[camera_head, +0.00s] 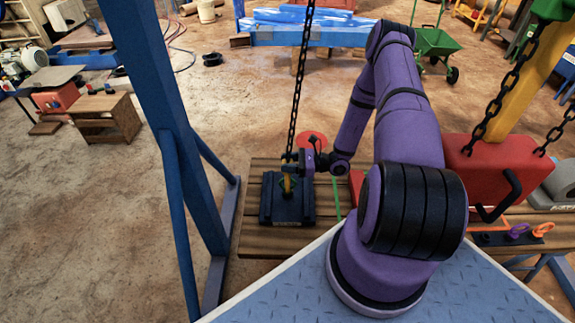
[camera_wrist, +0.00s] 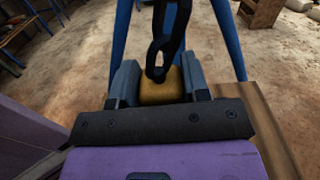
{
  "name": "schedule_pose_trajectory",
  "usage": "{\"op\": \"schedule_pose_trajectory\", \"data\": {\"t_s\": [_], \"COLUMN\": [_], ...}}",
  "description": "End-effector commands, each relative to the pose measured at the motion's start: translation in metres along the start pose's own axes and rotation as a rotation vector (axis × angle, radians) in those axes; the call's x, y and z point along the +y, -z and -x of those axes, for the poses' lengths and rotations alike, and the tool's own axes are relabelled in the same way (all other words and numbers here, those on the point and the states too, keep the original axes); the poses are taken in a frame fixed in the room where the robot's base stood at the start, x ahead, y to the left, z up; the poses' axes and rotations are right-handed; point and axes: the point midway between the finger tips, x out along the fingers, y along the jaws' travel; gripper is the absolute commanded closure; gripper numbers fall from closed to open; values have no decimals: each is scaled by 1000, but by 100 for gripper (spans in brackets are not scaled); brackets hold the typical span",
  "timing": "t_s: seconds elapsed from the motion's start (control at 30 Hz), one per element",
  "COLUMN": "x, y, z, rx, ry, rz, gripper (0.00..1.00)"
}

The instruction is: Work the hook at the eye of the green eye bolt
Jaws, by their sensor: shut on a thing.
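A dark chain (camera_head: 299,85) hangs straight down to my gripper (camera_head: 291,160). In the wrist view the two jaws of my gripper (camera_wrist: 160,80) are closed on a yellow body (camera_wrist: 161,90), which appears to be the upper part of the hook; a dark chain link (camera_wrist: 160,50) rises from it. In the head view the yellow hook (camera_head: 287,183) shows below the jaws, over a dark block (camera_head: 289,212) on the wooden table. A little green of the eye bolt (camera_head: 289,196) shows at the hook's lower end. Whether the hook is through the eye cannot be told.
The slatted wooden table (camera_head: 249,222) carries the block. A blue post (camera_head: 168,120) stands left of it. Open floor lies beyond the table.

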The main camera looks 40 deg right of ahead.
Motion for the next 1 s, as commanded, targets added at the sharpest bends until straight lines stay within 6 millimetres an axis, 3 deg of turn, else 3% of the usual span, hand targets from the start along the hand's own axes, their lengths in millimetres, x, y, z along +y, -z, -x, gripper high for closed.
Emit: {"op": "schedule_pose_trajectory", "data": {"t_s": [1.0], "x": [-11], "y": [-15], "z": [-1], "rx": [-2], "ry": [0], "rz": [0], "gripper": [100]}}
